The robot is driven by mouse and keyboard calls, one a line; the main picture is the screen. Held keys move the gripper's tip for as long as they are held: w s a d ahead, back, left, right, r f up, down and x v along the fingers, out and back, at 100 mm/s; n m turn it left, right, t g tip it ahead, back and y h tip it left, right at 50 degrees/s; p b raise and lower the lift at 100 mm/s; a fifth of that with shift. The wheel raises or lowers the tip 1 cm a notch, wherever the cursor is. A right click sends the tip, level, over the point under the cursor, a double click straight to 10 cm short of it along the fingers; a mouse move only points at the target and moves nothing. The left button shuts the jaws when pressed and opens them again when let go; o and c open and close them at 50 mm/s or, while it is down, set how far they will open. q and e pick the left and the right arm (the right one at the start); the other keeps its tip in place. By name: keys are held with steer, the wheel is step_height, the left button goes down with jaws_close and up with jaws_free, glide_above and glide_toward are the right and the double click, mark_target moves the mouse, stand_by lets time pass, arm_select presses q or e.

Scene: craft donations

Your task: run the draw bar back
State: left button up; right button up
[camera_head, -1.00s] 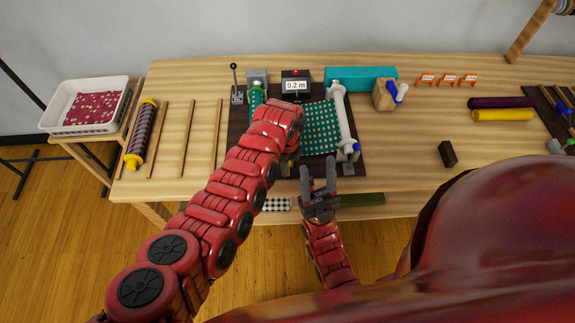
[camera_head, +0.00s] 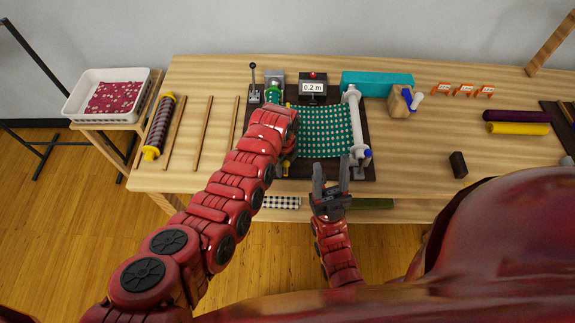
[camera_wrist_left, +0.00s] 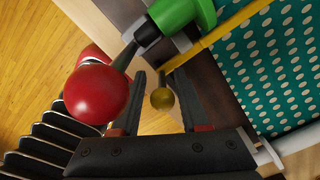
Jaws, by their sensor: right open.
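A slim yellow bar (camera_wrist_left: 225,33) lies along the left edge of the green dotted cloth (camera_head: 325,132) in the left wrist view. I take it for the draw bar; a brass ball knob (camera_wrist_left: 162,98) is at its near end. My left gripper (camera_wrist_left: 160,85) has its fingers either side of the knob, with visible gaps. In the head view my left arm hides most of the bar and this gripper. A red ball knob (camera_wrist_left: 96,94) on a dark arm stands beside the green roll end (camera_wrist_left: 182,14). My right gripper (camera_head: 331,168) is open and empty at the table's front edge.
A white roller (camera_head: 354,122) with a blue end stands at the cloth's right edge. Behind are a display reading 0.2 m (camera_head: 313,88), a lever (camera_head: 253,80) and a teal box (camera_head: 375,84). A dark block (camera_head: 458,164) lies at right. Wooden strips (camera_head: 203,132) lie at left.

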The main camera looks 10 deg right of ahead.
arm_select(q)
steer(key=shift+o, duration=0.8)
steer(key=shift+s+d, duration=0.1)
steer(key=shift+r, duration=0.6)
step_height(320, 180, up, 7)
steer(key=b, duration=0.3)
steer(key=shift+r, duration=0.2)
step_height(320, 180, up, 4)
steer(key=shift+f+p, duration=0.15)
steer(key=shift+p, duration=0.85)
step_height(320, 180, up, 5)
